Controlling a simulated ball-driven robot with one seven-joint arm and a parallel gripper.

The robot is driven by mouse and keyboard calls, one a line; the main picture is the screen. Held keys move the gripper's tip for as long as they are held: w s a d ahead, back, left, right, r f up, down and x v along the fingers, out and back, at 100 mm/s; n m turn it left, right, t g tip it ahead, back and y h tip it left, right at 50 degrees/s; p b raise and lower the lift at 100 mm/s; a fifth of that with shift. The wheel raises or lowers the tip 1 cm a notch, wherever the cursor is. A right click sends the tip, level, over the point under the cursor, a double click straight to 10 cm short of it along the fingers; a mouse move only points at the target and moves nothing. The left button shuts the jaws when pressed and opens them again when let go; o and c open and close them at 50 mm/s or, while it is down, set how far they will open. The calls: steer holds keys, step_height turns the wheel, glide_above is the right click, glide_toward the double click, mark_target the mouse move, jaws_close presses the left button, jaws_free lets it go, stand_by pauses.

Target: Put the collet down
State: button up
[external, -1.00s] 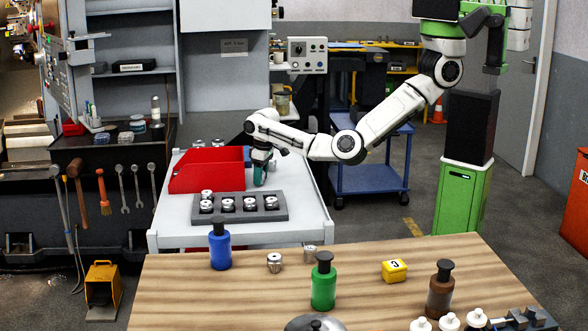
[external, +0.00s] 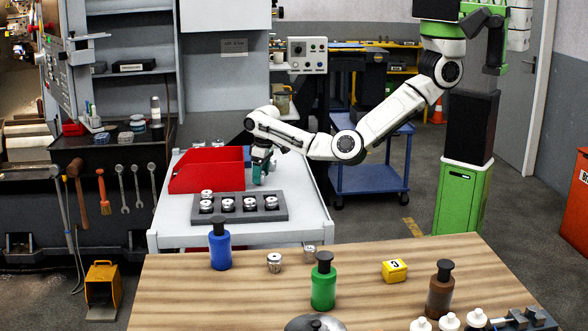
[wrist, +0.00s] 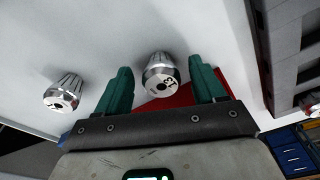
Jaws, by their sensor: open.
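My gripper (external: 260,178) is low over the white cart top, just right of the red bin. In the wrist view its two green fingers (wrist: 161,90) are open. A silver collet (wrist: 161,76) with dark marks on its face lies between the fingers, with a gap on each side. It appears to rest on the white surface (wrist: 100,25). In the external view I cannot make out this collet at the fingers. A second silver collet (wrist: 63,94) stands apart to the left in the wrist view.
The red bin (external: 205,172) is close beside my gripper. A grey tray (external: 238,216) with several collets is in front. More collets (external: 218,143) stand behind the bin. The cart top (external: 300,205) is clear to the right. A wooden table (external: 180,290) with bottles is nearer.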

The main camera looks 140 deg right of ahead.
mark_target(264, 173)
step_height(264, 173, up, 11)
steer(key=a+b, duration=0.1)
steer(key=shift+s+a, duration=0.15)
steer(key=shift+s, duration=0.05)
